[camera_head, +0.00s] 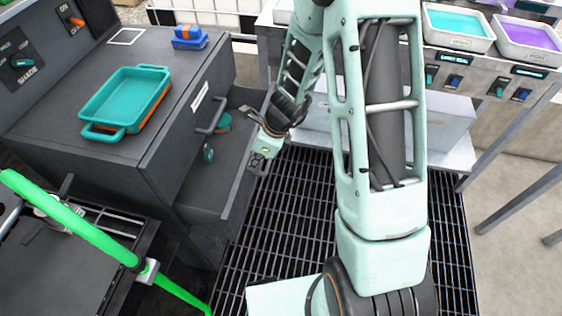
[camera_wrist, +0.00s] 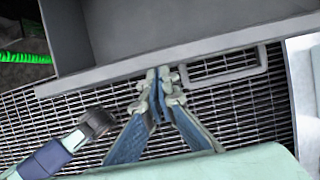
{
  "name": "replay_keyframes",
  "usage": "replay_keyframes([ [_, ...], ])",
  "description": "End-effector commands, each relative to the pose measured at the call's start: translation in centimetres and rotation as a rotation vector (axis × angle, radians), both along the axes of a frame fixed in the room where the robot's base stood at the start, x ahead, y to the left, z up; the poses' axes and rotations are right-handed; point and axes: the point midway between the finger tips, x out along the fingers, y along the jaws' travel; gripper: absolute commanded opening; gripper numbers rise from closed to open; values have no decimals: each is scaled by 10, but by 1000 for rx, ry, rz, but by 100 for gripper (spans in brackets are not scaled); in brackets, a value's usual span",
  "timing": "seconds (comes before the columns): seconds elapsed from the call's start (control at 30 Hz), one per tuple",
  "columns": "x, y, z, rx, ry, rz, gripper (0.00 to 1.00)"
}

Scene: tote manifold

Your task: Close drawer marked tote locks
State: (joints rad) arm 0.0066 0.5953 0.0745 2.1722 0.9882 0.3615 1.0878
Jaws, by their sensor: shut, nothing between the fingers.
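A dark grey drawer (camera_head: 215,185) stands pulled out, low in the front of the grey cabinet (camera_head: 125,160). In the wrist view the fingers of my gripper (camera_wrist: 156,92) are shut and empty, with tips close by the rim of the drawer (camera_wrist: 190,50). Whether they touch it I cannot tell.
Above the open drawer is a shut drawer front with a handle (camera_head: 212,122) and an unreadable white label (camera_head: 200,95). A teal tote (camera_head: 125,97) and a blue box (camera_head: 190,37) sit on top. A green bar (camera_head: 70,220) is at lower left. Dark grating (camera_head: 290,220) covers the floor.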

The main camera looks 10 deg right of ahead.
Motion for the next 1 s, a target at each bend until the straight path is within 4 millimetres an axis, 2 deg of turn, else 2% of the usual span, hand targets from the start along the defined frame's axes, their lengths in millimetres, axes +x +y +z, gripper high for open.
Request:
replay_keyframes([
  [0.03,4,15,5,2,2,7,0],
  [0.2,20,51,5,0,1,6,0],
  [0.43,35,85,3,0,1,4,0],
  [0.63,42,99,1,0,0,1,0],
  [1.0,43,102,0,0,0,0,0],
])
